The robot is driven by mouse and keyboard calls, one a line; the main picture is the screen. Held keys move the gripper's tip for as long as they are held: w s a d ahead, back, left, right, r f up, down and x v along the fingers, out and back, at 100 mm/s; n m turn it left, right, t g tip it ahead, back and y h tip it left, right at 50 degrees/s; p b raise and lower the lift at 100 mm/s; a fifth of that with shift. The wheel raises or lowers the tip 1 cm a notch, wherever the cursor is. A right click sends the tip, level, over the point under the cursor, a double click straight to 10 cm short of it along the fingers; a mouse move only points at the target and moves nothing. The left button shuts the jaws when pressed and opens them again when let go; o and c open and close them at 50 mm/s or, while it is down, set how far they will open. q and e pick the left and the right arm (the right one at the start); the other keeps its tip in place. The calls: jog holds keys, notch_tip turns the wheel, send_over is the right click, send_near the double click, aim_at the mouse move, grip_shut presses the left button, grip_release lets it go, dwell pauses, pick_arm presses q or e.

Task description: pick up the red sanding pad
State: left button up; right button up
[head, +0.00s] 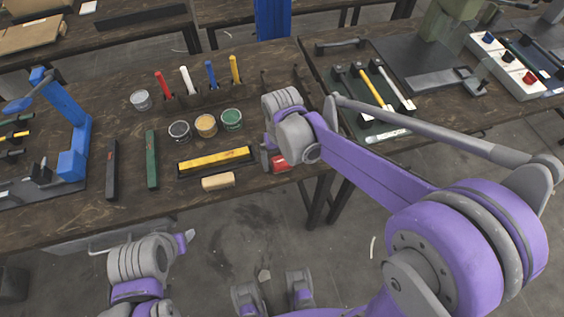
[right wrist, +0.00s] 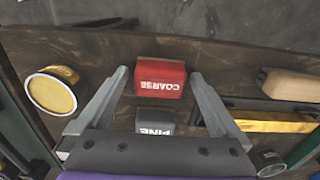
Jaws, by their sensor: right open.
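The red sanding pad (head: 280,164) lies near the front edge of the wooden table, partly hidden by my right gripper (head: 272,160). In the right wrist view the red pad (right wrist: 161,80) shows the word COARSE, upside down. My right gripper (right wrist: 160,76) is open, with its fingertips on either side of the pad and a narrow gap at each side. A grey pad (right wrist: 155,121) marked FINE lies nearer the palm, partly between the fingers. My left gripper (head: 186,240) is low in front of the table; its jaws do not show clearly.
A wooden-backed brush (head: 218,181) and a yellow level (head: 214,159) in a black holder lie left of the pad. Several open tins, such as a yellow one (head: 206,125), stand behind. A green tool tray (head: 365,100) lies to the right.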

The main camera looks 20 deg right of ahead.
aim_at(282, 160)
jog(key=c, duration=1.5)
jog(key=shift+o, duration=0.2)
notch_tip(282, 160, up, 10)
jog(key=shift+f+p, duration=0.1)
jog(key=shift+p, duration=0.45)
